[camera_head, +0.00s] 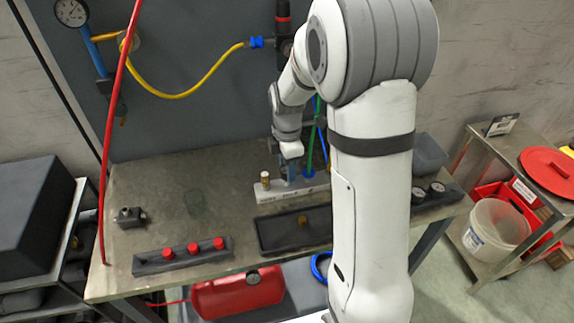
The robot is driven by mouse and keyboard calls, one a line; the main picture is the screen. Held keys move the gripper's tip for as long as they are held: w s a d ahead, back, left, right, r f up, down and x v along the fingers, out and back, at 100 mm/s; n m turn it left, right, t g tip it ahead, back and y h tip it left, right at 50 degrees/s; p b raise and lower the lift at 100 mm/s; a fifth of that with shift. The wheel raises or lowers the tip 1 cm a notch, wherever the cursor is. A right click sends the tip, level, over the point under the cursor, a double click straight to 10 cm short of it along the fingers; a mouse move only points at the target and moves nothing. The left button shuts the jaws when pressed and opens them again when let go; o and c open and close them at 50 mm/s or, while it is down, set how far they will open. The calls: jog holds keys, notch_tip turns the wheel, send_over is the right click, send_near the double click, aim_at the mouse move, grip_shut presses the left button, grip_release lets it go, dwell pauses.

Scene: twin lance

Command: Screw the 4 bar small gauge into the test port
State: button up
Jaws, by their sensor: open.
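Two small round gauges, one (418,194) and another (437,187), sit in a dark rack to the right of my arm, partly hidden by it. Their markings are too small to read, so I cannot tell which is the 4 bar one. A pale labelled block (270,195) stands on the bench, with an upright brass fitting (265,179) at its left end. I cannot tell whether this fitting is the test port. My gripper (290,177) points down over the block's middle, right of the fitting. It is open; its fingertips are small and unclear.
A dark tray (272,240) with a small brass piece (302,221) lies in front of the block. A rack (150,266) with red caps (193,248) is front left, and a grey fitting (130,217) behind it. A red hose (118,90) rises at left. The bench's left middle is clear.

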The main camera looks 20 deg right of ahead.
jog(key=n, duration=0.7)
jog(key=shift+n, duration=0.4)
jog(key=n, duration=0.6)
jog(key=shift+n+b, duration=0.3)
